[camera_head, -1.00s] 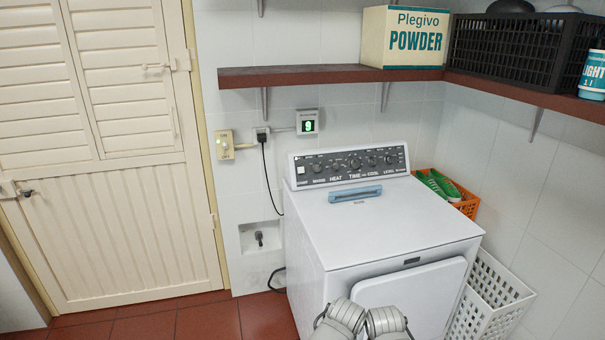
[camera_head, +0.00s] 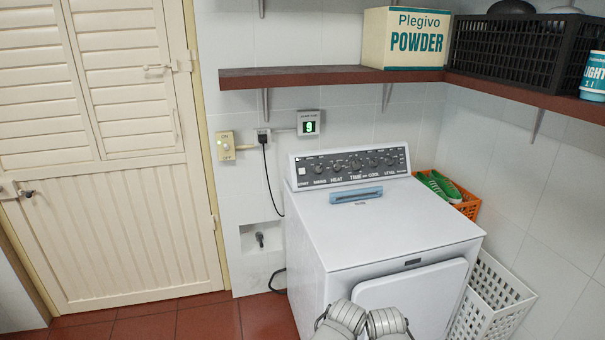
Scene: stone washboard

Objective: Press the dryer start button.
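The white dryer (camera_head: 395,232) stands against the tiled wall with its front door (camera_head: 415,295) shut. Its dark control panel (camera_head: 352,165) runs along the back top edge. The start button (camera_head: 301,171) is a small white square at the panel's left end, above a small label that seems to read START. Several round knobs sit along the panel to its right. Two grey parts of my own arms show at the bottom edge in front of the dryer. Neither gripper's fingers can be seen. Nothing covers the start button.
A blue handle-like piece (camera_head: 356,195) lies on the dryer top. A brown shelf (camera_head: 330,76) hangs above, holding a powder box (camera_head: 404,38) and a black crate (camera_head: 512,50). A wall switch (camera_head: 225,146) and green display (camera_head: 309,123) are left of the dryer. A white basket (camera_head: 490,297) stands right.

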